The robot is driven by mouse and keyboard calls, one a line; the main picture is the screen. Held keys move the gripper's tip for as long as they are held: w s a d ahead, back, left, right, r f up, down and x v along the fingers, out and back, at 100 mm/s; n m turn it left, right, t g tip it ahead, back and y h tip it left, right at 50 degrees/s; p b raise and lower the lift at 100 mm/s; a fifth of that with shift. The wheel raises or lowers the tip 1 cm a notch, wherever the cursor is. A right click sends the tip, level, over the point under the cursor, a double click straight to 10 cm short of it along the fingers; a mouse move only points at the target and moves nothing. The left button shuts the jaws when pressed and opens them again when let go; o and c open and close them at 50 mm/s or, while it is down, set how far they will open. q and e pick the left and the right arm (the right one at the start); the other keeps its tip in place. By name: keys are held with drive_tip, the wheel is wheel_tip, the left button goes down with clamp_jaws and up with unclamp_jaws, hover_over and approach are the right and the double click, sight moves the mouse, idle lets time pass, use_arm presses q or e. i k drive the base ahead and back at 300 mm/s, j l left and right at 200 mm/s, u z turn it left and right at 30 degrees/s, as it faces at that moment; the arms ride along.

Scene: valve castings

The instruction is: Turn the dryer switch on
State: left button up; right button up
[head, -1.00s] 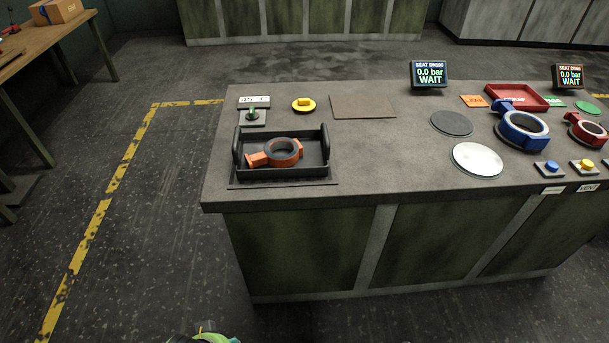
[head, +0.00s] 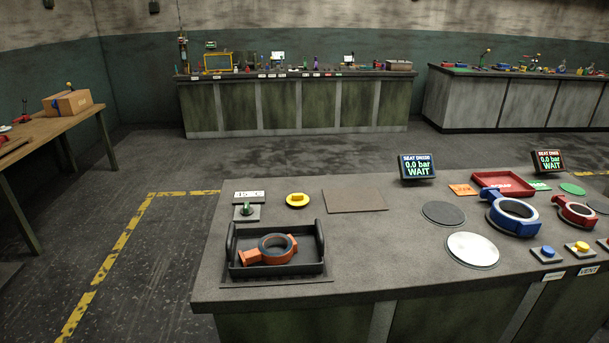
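A small green switch (head: 247,209) stands on a grey plate at the near bench's left end. A white label or readout (head: 249,196), seeming to read about 45 °C, is just behind it. No word in view names this switch as the dryer's, and its position is too small to tell. A black tray with raised sides (head: 320,240) sits in front of it, holding an orange ring-shaped valve casting (head: 278,249) with a dark inner ring. Neither of my grippers is in view.
The near bench (head: 350,240) also bears a yellow knob (head: 297,200), a red tray (head: 505,181), a blue casting (head: 512,215), and two displays reading 0.0 bar WAIT (head: 417,167). A wooden table (head: 50,128) stands left. Open floor (head: 150,270) lies between them.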

sight(246, 209)
drive_tip(key=i+l+z, duration=0.1)
drive_tip(key=i+l, duration=0.45)
drive_tip(key=i, duration=0.25)
drive_tip(key=z, duration=0.05)
